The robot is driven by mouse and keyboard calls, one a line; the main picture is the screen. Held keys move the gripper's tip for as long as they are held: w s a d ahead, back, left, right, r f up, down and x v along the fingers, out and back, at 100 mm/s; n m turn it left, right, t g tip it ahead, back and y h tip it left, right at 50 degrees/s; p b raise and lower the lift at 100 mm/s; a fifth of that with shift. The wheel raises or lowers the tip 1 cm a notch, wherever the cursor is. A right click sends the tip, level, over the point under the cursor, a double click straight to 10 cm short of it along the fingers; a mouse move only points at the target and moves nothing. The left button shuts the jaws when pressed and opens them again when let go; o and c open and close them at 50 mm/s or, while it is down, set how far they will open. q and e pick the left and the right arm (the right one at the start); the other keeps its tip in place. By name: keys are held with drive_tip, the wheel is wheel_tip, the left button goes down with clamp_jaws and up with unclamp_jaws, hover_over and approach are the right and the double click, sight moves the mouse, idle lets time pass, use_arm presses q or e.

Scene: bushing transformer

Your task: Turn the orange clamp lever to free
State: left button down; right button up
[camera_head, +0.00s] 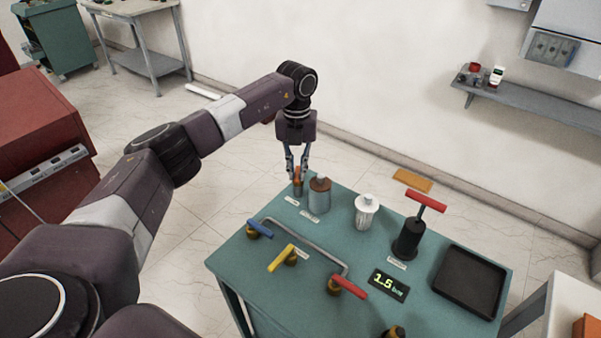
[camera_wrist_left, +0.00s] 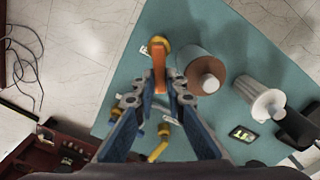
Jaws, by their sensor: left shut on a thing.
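The orange clamp lever (camera_head: 298,174) stands at the back left edge of the teal table, beside a grey cylinder with a brown top (camera_head: 319,194). My left gripper (camera_head: 298,172) points down over the lever with its fingers closed around it. In the left wrist view the orange lever (camera_wrist_left: 159,66) lies between the two fingertips (camera_wrist_left: 159,80), with a yellow round base at its far end. The fingers hide part of the lever in the head view. My right gripper is not in view.
The teal table (camera_head: 240,262) also holds a white ribbed cylinder (camera_head: 366,212), a black pump with a red handle (camera_head: 409,236), blue, yellow and red valve levers, a pressure display (camera_head: 388,285) and a black tray (camera_head: 469,280). A wall shelf (camera_head: 530,103) is at right.

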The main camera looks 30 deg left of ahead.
use_arm(q)
drive_tip(key=shift+a+r+m+b, duration=0.1)
drive_tip(key=shift+a+m+b, duration=0.2)
drive_tip(key=shift+m, duration=0.75)
drive_tip(key=shift+a+m+b, duration=0.25)
drive_tip(key=shift+a+m, duration=0.1)
drive_tip(key=shift+m, duration=0.65)
drive_tip(key=shift+a+r+m+b, duration=0.1)
drive_tip(key=shift+a+m+b, duration=0.2)
drive_tip(key=shift+m, duration=0.75)
drive_tip(key=c, duration=2)
unclamp_jaws()
drive_tip(key=shift+s+f, duration=0.1)
drive_tip(key=shift+o, duration=0.2)
wheel_tip(320, 180, up, 12)
drive_tip(key=shift+s+f, duration=0.1)
